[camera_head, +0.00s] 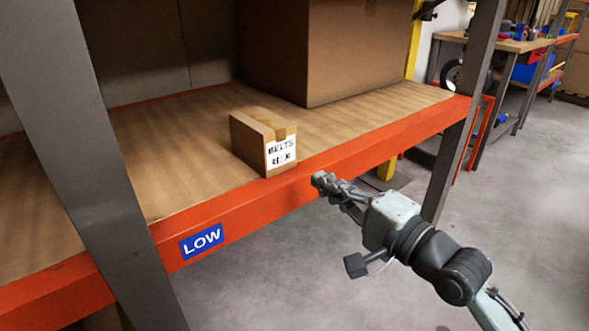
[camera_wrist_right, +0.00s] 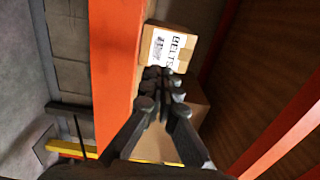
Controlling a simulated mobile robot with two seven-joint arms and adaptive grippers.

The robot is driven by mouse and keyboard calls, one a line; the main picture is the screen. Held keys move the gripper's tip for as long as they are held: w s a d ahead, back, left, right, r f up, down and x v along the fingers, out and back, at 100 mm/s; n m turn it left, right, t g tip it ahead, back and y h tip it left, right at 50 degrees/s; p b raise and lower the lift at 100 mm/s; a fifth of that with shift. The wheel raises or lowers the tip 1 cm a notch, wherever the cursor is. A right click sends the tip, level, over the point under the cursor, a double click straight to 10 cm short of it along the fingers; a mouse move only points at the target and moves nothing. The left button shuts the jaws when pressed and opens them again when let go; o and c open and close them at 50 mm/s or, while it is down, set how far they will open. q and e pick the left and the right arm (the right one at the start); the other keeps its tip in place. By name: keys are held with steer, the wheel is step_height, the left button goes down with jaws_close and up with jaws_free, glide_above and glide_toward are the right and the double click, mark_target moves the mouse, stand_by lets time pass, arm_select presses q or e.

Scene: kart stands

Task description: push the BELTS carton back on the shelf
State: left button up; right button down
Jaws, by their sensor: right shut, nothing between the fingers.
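The BELTS carton (camera_head: 263,142) is a small brown box with a white label. It stands upright at the front of the wooden shelf (camera_head: 190,150), its labelled face close to the orange front beam (camera_head: 330,160). My right gripper (camera_head: 322,181) is shut and empty in front of the beam, to the right of the carton and apart from it in the head view. In the right wrist view the carton (camera_wrist_right: 168,48) shows beyond the shut fingertips (camera_wrist_right: 165,75); whether they touch it cannot be told there. My left gripper is not in view.
A large brown carton (camera_head: 350,50) stands behind, to the right on the shelf. Grey uprights (camera_head: 90,130) flank the bay. A blue LOW sign (camera_head: 201,241) is on the beam. Bare shelf shows behind and left of the BELTS carton.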

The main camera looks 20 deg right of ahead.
mark_target(284, 157)
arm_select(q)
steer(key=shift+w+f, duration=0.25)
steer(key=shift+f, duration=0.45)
arm_select(e)
steer(key=x, duration=0.8)
steer(key=shift+w+a+f, duration=0.1)
steer(key=shift+w+a, duration=0.05)
steer(key=shift+w, duration=0.15)
